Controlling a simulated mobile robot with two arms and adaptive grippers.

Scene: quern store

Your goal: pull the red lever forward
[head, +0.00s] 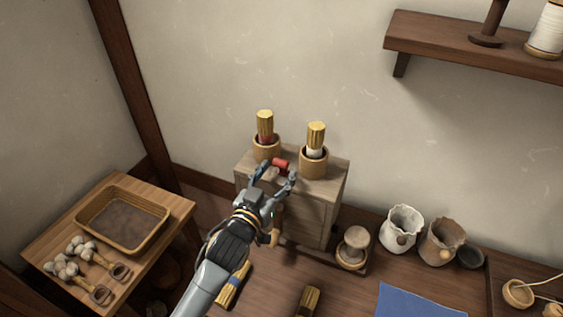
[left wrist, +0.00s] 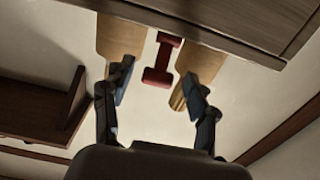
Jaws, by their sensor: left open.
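The red lever (head: 280,164) stands on top of a grey wooden box (head: 312,212), between two wooden cups. In the left wrist view the red lever (left wrist: 162,60) is a short bar with wider ends, lying ahead of and between my fingers. My left gripper (head: 277,174) is open at the top front of the box, close to the lever. It also shows in the left wrist view (left wrist: 158,88), with a finger on either side and a gap around the lever. I cannot tell whether either finger touches it. My right gripper is not in view.
The wooden cups (head: 266,149) (head: 314,164) hold upright straw-coloured bundles close to my fingers. A side table (head: 60,228) with a basket (head: 82,220) stands at left. Pale and brown pots (head: 400,231) (head: 437,246) stand at right. A shelf (head: 450,50) hangs upper right.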

